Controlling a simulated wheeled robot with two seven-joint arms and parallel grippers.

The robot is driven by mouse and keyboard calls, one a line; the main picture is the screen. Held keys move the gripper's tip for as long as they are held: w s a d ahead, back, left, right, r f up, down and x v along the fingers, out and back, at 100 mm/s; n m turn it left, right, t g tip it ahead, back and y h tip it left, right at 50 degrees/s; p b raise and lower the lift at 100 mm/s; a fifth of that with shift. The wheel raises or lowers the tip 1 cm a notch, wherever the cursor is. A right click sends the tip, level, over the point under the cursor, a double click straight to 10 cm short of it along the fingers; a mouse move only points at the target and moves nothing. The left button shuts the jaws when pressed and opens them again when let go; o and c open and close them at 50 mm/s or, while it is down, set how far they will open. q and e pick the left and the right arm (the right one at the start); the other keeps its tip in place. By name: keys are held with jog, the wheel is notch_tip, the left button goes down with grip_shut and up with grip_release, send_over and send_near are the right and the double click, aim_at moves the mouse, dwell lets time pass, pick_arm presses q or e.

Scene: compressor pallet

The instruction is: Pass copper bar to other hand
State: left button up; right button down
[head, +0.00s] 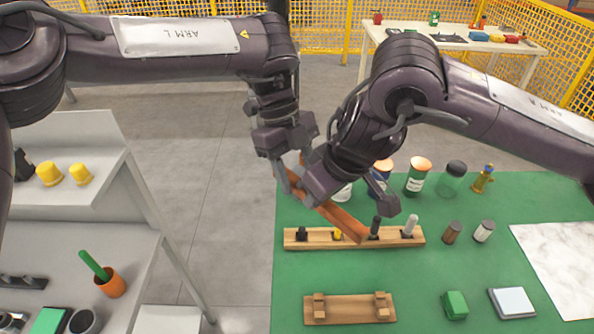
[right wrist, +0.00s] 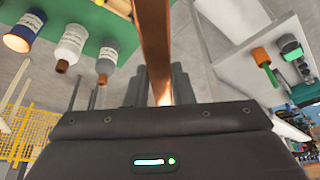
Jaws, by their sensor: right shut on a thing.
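The copper bar (head: 343,220) is long and flat, and it hangs tilted above the green table. Its lower right end is over the wooden rack. My right gripper (head: 305,191) is shut on the bar. In the right wrist view the bar (right wrist: 153,45) runs up from between the fingers (right wrist: 160,85). My left gripper (head: 286,174) is close beside my right gripper, at the bar's upper left part. The two grippers overlap in the head view and hide where the left fingers meet the bar. I cannot tell whether the left fingers are open or shut.
Below the bar, the wooden rack (head: 314,243) holds several short pegs. A wooden cradle (head: 345,311) lies nearer. Jars and bottles (head: 416,178) stand behind on the green table (head: 430,270). A grey shelf (head: 75,225) stands at the left, with bare floor between.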

pick_arm(q)
jog(key=shift+c, duration=0.2)
grip_shut()
pick_arm(e)
jog(key=shift+a, duration=0.15)
pick_arm(q)
jog(key=shift+r, duration=0.1)
pick_arm(e)
jog(key=c, duration=1.2)
grip_release()
jog(key=shift+o, duration=0.2)
